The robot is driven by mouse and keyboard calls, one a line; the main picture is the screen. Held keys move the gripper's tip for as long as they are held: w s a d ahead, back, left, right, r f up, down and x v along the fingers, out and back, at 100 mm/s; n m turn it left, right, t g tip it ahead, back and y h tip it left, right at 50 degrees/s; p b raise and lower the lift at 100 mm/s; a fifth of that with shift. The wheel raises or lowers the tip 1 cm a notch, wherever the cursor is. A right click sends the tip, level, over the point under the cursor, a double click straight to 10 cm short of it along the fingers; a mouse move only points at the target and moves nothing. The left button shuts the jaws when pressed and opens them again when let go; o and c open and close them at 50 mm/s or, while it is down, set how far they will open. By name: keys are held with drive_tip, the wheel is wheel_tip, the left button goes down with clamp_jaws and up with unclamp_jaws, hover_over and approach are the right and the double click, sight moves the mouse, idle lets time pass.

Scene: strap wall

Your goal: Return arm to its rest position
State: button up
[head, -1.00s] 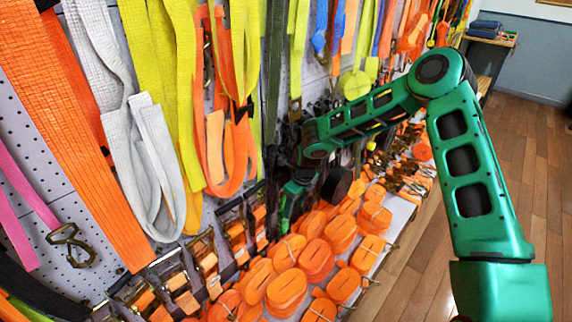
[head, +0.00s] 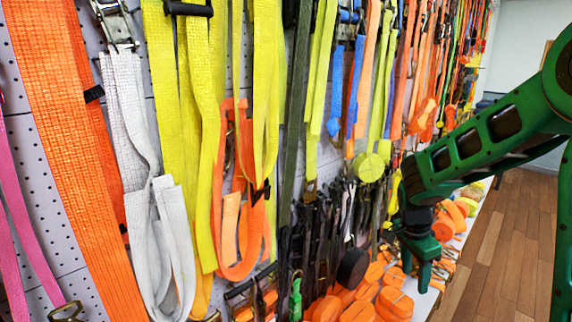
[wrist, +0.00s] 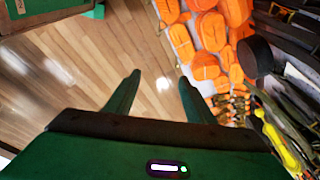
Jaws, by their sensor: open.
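My green arm reaches in from the right edge in the head view. My gripper (head: 424,282) hangs from its end, fingers pointing down, above the ledge of rolled straps. In the wrist view my gripper (wrist: 158,84) has its two fingers spread apart with nothing between them, and wooden floor shows beyond. The fingers are apart from the strap rolls in that view. Part of my arm is cut off at the right edge of the head view.
Orange strap rolls (head: 394,302) and a black roll (head: 353,268) lie on the ledge. Hanging straps, such as a white one (head: 172,250), cover the pegboard. A small green item (head: 296,298) stands at the bottom. The wooden floor (head: 505,240) on the right is clear.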

drive_tip(key=s+d+r+n+y, duration=0.1)
drive_tip(key=s+d+r+n, duration=0.1)
drive_tip(key=s, duration=0.8)
drive_tip(key=s+d+r+n, duration=0.2)
drive_tip(key=s+r+n, duration=0.2)
drive_tip(key=s, duration=0.6)
drive_tip(key=s+d+r+n+y, duration=0.1)
drive_tip(key=s+d+r+n, duration=0.1)
drive_tip(key=s, duration=0.8)
drive_tip(key=shift+d+r+n+y, duration=0.35)
drive_tip(key=shift+r+n, duration=0.35)
drive_tip(key=shift+r, duration=0.25)
drive_tip(key=shift+w, duration=0.1)
drive_tip(key=shift+w+f+g, duration=0.25)
drive_tip(key=shift+w+g, duration=0.05)
drive_tip(key=shift+w, duration=0.3)
